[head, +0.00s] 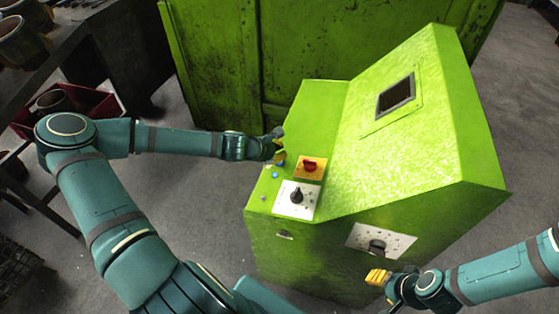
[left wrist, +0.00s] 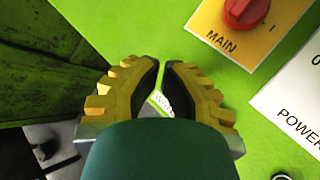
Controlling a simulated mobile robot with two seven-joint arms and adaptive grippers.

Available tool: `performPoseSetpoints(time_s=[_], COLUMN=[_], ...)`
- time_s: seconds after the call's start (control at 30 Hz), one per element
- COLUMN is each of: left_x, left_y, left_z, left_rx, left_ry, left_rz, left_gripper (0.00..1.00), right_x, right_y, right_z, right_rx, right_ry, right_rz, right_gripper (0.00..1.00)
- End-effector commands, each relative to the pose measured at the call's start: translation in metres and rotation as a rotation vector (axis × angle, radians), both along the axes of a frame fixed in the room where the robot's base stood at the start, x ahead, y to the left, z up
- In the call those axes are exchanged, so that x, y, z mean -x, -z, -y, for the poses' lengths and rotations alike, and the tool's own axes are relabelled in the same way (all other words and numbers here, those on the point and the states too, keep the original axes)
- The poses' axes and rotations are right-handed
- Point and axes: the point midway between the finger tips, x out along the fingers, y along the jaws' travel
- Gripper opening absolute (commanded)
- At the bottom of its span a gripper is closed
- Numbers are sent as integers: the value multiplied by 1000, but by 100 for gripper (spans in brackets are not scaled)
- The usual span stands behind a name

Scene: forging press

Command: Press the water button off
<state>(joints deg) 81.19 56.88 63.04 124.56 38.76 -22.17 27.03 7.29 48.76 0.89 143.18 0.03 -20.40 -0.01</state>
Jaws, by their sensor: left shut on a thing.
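My left gripper (head: 279,148) is at the far left edge of the green console's button panel (head: 262,200), just beyond the small buttons. In the left wrist view its two yellow-ridged fingers (left wrist: 161,68) come close together at the tips, shut over the panel. A blue button (head: 275,175) shows just in front of the gripper. My right gripper (head: 378,277) is low at the console's front right, its finger opening unclear.
A red MAIN switch (head: 310,165) on a yellow plate and a black POWER knob (head: 296,196) on a white plate sit right of the left gripper. A dark screen (head: 396,95) is on the sloped face. Another black knob (head: 377,246) is on the front.

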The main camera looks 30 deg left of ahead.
Motion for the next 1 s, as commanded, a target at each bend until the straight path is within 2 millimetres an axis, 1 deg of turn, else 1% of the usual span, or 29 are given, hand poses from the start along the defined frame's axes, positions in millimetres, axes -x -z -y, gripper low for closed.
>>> performPoseSetpoints(time_s=[0.4,0.7,1.0], left_x=[0,0,0], left_y=[0,9,9], left_z=[0,2,1], left_rx=[0,0,-1], left_ry=[0,1,0], left_rz=[0,-1,-1], left_gripper=[0,0,0], right_x=[0,0,0], right_y=[0,6,5], right_z=[0,0,0], right_rx=[0,0,0], right_ry=[0,0,0], right_rz=[0,0,0], right_gripper=[47,47,47])
